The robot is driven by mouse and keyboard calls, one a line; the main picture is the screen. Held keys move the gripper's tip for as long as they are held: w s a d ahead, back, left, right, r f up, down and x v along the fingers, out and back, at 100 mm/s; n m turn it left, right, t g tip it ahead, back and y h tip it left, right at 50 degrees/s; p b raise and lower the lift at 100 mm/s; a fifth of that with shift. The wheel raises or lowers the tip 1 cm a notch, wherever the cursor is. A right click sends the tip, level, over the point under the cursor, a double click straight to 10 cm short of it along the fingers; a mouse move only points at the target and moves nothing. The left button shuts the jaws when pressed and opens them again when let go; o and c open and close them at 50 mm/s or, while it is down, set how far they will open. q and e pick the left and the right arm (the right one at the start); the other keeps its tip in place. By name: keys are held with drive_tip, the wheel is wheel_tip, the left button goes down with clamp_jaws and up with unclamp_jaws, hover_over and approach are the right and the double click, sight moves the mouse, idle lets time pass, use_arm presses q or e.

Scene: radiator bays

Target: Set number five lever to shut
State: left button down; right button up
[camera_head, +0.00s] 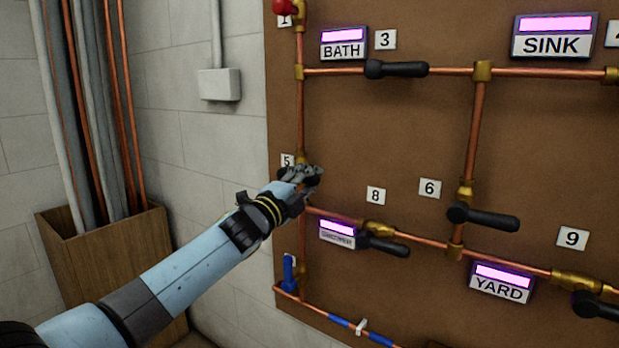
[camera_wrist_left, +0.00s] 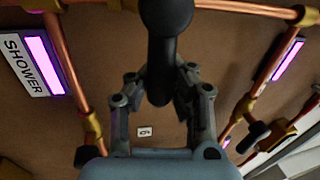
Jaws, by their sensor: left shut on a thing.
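The number five plate (camera_head: 287,160) is on the left edge of the brown board, beside a vertical copper pipe. My left gripper (camera_head: 304,178) is at the valve just right of that plate and covers most of its lever. In the left wrist view, the black lever (camera_wrist_left: 168,45) comes down from the top between the two fingers of my left gripper (camera_wrist_left: 163,88), which is shut on it. A small white plate (camera_wrist_left: 144,132) shows beyond the fingers; its number is hard to read. My right gripper is not in view.
Black lever three (camera_head: 396,69) lies along the upper pipe. The shower sign (camera_head: 338,233) and lever eight (camera_head: 386,244) are close, low and right of my gripper. A blue handle (camera_head: 289,273) is below. A wooden bin (camera_head: 100,260) with pipes stands left.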

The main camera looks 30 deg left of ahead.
use_arm(q)
drive_tip(key=shift+s+f+m, duration=0.1)
drive_tip(key=shift+f+m, duration=0.3)
drive_tip(key=shift+f, duration=0.25)
drive_tip(key=c, duration=1.4)
unclamp_jaws()
drive_tip(key=shift+s+r, duration=0.15)
drive_tip(key=shift+o, duration=1.4)
drive_tip(key=shift+r, duration=0.2)
drive_tip(key=v, duration=1.2)
drive_tip(key=shift+a+f, duration=0.1)
